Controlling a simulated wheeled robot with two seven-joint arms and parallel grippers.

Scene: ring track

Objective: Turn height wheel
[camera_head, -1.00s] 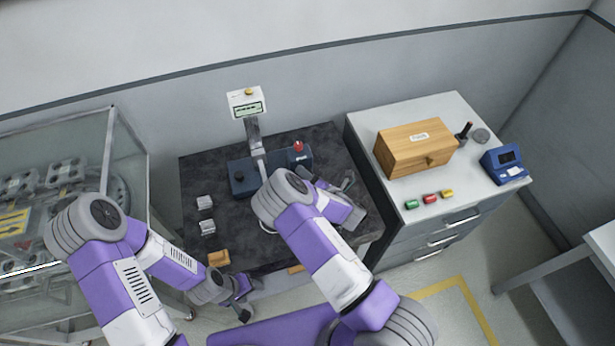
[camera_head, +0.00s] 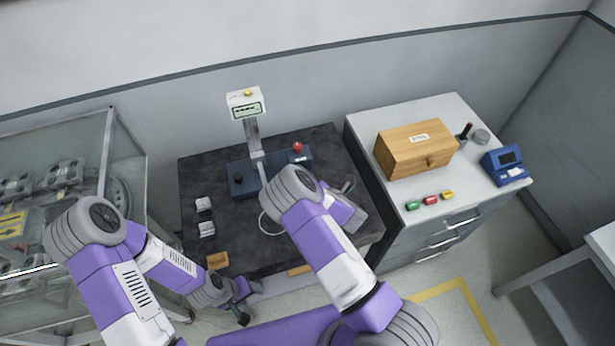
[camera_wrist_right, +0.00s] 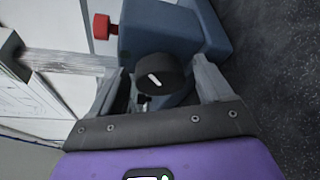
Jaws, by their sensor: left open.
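A black round knob (camera_wrist_right: 158,73) with a white mark, which looks like the height wheel, fills the middle of the right wrist view. It sits on a blue-grey housing (camera_wrist_right: 212,28). My right gripper (camera_wrist_right: 162,85) is open, with one finger on each side of the knob and visible gaps; I cannot tell if either touches. In the head view my right arm hides much of that side of the blue device (camera_head: 240,180). My left gripper (camera_head: 248,302) is open and empty, low by the table's front edge, away from the device.
A red button (camera_wrist_right: 101,27) is near the knob; it also shows in the head view (camera_head: 297,147). A post carries a display (camera_head: 246,104). A cabinet at right holds a wooden box (camera_head: 400,155).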

